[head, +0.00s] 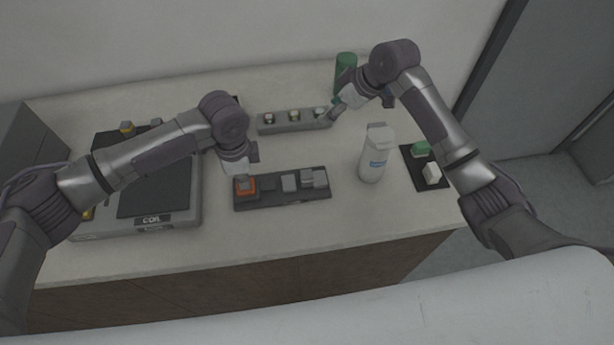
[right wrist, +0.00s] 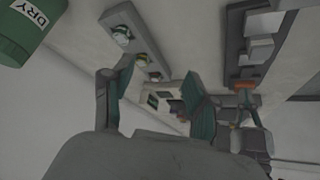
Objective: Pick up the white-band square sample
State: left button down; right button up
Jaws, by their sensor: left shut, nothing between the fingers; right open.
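A grey rack (head: 283,126) at the back of the table holds three small samples, the left one (head: 270,118), the middle one (head: 294,115) and the right one (head: 319,112). They look pale and dark; I cannot tell which is the white-band square one. The rack (right wrist: 128,22) also shows in the right wrist view. My right gripper (head: 336,111) is open at the rack's right end, and its spread fingers (right wrist: 155,88) show in the wrist view. My left gripper (head: 243,174) is shut and empty, just above an orange piece (head: 246,187) on the front tray.
The dark front tray (head: 285,199) holds grey blocks (head: 289,183). A white bottle (head: 374,155) stands right of it. A green container (head: 346,65) stands behind my right gripper. A black mat (head: 411,163) with green and white blocks lies at right; a machine (head: 180,215) stands at left.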

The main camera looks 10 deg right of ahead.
jog(key=s+a+r+n+g+h, duration=0.2)
jog(key=s+a+n, duration=0.2)
jog(key=s+a, duration=0.15)
jog(key=n+g+h, duration=0.2)
jog(key=n+h, duration=0.1)
send_over(307, 174)
jog(key=f, duration=0.6)
jog(key=shift+w+d+f, duration=0.1)
jog(key=shift+d+f, duration=0.1)
jog(key=shift+d, duration=0.05)
jog(key=shift+a+f, duration=0.15)
jog(key=shift+f, duration=1.25)
jog(key=shift+a+f, duration=0.1)
jog(key=shift+f, duration=1.25)
grip_shut()
